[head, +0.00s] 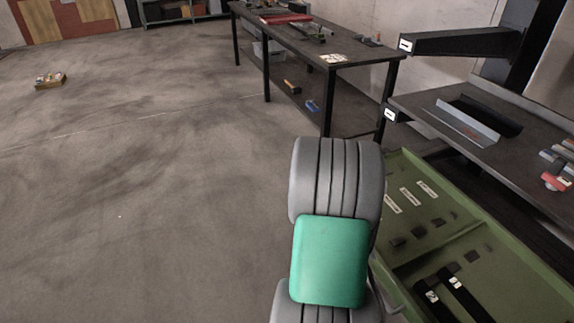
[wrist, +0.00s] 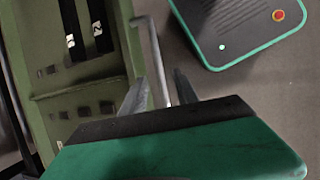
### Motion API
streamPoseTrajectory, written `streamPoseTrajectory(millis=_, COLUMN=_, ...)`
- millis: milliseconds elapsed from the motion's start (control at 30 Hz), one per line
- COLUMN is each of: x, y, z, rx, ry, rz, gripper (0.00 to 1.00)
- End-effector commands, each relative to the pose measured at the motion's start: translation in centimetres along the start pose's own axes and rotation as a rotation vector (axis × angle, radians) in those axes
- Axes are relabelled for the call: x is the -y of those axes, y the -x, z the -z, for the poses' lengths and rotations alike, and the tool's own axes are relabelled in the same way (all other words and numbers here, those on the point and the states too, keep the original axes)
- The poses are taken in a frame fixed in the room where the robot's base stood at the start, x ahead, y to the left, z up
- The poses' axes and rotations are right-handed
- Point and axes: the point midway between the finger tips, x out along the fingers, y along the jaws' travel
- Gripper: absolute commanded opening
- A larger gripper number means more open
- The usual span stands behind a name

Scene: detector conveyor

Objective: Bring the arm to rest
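My gripper (wrist: 160,92) shows in the wrist view with its two fingers apart and nothing clasped between them. A bent grey metal bar (wrist: 152,50) on the side of the green tray-like unit (wrist: 48,85) runs down between the fingers in the picture; I cannot tell how far it is from them. In the head view my grey and green arm stands in the lower middle, and my gripper is hidden. The green unit (head: 480,240) lies to the right of my arm, with black-strapped pieces and small dark blocks inside.
A dark workbench (head: 345,62) with tools stands at the back. A dark shelf (head: 440,110) with a metal channel (head: 468,122) is above the green unit. A small box (head: 50,81) sits on the floor at far left. The floor on the left is mostly clear.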

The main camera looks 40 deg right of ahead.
Motion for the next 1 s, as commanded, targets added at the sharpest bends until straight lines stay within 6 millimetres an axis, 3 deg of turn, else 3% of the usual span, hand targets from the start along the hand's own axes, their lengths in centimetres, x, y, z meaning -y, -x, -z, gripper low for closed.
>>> streamPoseTrajectory(millis=133, x=3.6, y=7.5, z=2.1, rx=-0.133, ry=0.036, rz=-0.038, gripper=0.36)
streamPoseTrajectory(millis=267, x=10.9, y=16.5, z=3.1, rx=-0.321, ry=0.097, rz=-0.04, gripper=0.36)
streamPoseTrajectory(millis=400, x=20.2, y=24.5, z=0.9, rx=-0.509, ry=0.187, rz=0.017, gripper=0.36)
streamPoseTrajectory(millis=500, x=26.1, y=28.2, z=-2.3, rx=-0.608, ry=0.257, rz=0.084, gripper=0.36)
streamPoseTrajectory(millis=600, x=30.0, y=30.0, z=-5.2, rx=-0.663, ry=0.309, rz=0.142, gripper=0.36)
streamPoseTrajectory(millis=700, x=31.9, y=30.4, z=-6.8, rx=-0.684, ry=0.335, rz=0.175, gripper=0.36)
streamPoseTrajectory(millis=1000, x=32.2, y=30.3, z=-6.9, rx=-0.685, ry=0.335, rz=0.181, gripper=0.36)
